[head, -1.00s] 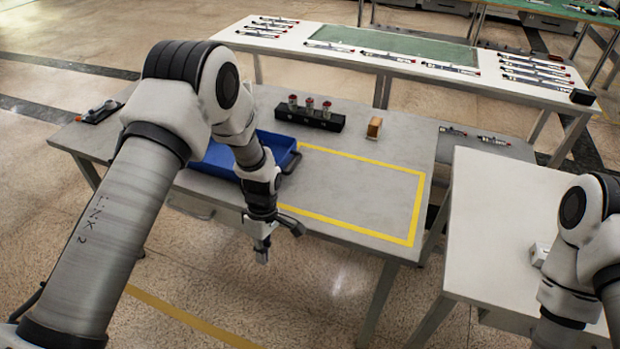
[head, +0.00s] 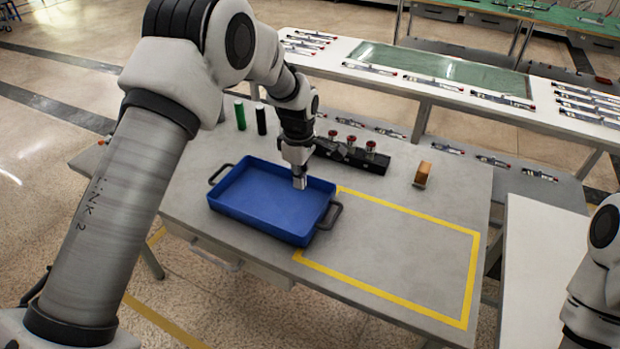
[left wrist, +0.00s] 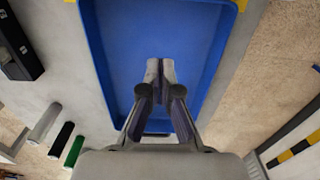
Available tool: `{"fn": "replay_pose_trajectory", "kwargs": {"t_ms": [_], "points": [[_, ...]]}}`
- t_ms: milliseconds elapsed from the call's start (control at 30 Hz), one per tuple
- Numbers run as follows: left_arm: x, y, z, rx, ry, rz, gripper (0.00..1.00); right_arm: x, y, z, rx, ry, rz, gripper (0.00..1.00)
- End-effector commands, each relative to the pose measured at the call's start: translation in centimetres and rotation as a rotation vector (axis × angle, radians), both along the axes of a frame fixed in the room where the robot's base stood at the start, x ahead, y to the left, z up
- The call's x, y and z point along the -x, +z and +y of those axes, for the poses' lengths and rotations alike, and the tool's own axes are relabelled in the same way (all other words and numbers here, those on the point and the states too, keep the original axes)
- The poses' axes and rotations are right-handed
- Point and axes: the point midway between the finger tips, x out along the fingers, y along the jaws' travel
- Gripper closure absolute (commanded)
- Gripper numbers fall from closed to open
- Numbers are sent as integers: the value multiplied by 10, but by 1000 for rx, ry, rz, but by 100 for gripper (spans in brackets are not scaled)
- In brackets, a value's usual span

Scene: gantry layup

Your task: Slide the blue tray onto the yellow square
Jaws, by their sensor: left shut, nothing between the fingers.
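The blue tray (head: 262,205) lies on the grey table, left of the yellow square (head: 400,252), which is a taped outline. The tray is empty, with a dark handle at each end. Its right end and handle reach the outline's left edge. My left gripper (head: 299,183) is shut and empty, pointing down over the tray's far right part. In the left wrist view the shut fingertips (left wrist: 160,68) show against the blue tray floor (left wrist: 190,35); I cannot tell whether they touch it. My right gripper is not in view; only part of that arm shows at the right edge.
A black holder (head: 350,157) with red-topped parts stands behind the tray. A brown block (head: 422,173) stands behind the yellow outline. A green cylinder (head: 240,115) and a black one (head: 261,119) stand at the back left. The area inside the outline is clear.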

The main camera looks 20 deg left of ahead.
Motion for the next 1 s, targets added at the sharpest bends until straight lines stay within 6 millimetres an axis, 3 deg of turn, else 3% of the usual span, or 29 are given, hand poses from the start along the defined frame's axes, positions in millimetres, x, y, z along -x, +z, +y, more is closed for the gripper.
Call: {"fn": "replay_pose_trajectory", "kwargs": {"t_ms": [367, 600, 1000], "points": [[1, -81, 0, 0, 0, 5, 100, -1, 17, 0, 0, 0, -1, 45], [2, -78, -36, 0, -2, 0, 100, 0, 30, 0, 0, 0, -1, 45], [3, -80, -40, 1, 0, -1, 100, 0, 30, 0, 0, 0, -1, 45]]}}
